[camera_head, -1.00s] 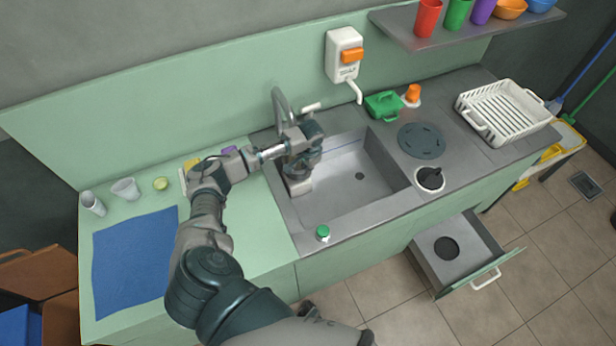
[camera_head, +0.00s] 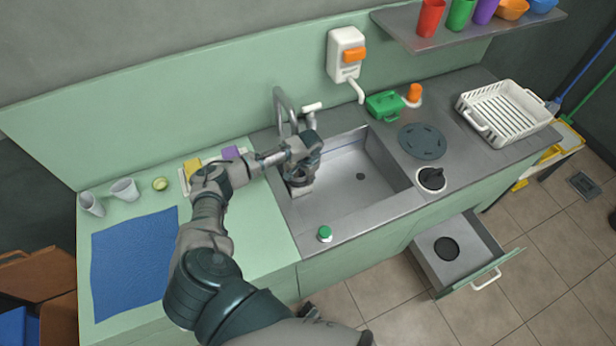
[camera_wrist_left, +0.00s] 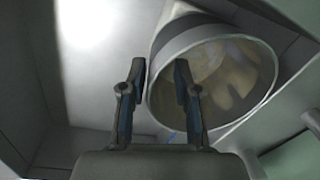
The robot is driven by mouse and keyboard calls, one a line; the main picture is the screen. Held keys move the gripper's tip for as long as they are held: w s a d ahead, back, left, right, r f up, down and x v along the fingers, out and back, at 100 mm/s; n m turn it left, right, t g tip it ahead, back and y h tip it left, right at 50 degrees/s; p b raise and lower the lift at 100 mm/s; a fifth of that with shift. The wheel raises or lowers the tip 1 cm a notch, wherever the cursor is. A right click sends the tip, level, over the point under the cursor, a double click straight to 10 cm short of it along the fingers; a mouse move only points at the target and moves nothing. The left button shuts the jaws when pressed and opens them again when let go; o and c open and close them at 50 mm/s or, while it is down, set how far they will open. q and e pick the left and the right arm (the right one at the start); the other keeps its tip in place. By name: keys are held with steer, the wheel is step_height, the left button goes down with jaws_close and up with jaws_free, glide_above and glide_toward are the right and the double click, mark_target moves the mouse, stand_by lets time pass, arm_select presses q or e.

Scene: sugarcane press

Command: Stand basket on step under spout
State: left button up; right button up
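My left gripper (camera_head: 299,180) reaches down into the left end of the sink (camera_head: 352,190), beside the tap (camera_head: 281,104). In the left wrist view its two fingers (camera_wrist_left: 157,95) are apart. A round grey vessel (camera_wrist_left: 185,38) with a wide open mouth lies tilted there, its near rim close to or between the fingertips. It may be the basket, but I cannot tell for sure, nor whether the fingers touch it. A pale block shape under the gripper in the head view is partly hidden. I cannot make out a step. My right gripper is out of view.
A white dish rack (camera_head: 503,112), a green box (camera_head: 384,105) and a dark round plate (camera_head: 421,142) stand right of the sink. A green-capped item (camera_head: 325,234) is on the front rim. A drawer (camera_head: 458,262) is open below. Cups (camera_head: 124,189) stand left.

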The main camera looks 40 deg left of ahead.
arm_select(q)
steer(key=shift+a, duration=0.3)
steer(key=r, duration=0.2)
steer(key=shift+d+r, duration=0.2)
steer(key=shift+r, duration=0.1)
step_height(320, 180, up, 10)
steer(key=p, duration=0.1)
steer(key=shift+d+f, duration=0.25)
steer(key=shift+d, duration=0.15)
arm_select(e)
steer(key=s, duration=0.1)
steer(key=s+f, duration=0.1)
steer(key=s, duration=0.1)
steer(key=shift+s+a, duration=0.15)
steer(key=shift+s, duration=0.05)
arm_select(q)
steer(key=shift+d+r, duration=0.1)
steer(key=shift+d, duration=0.2)
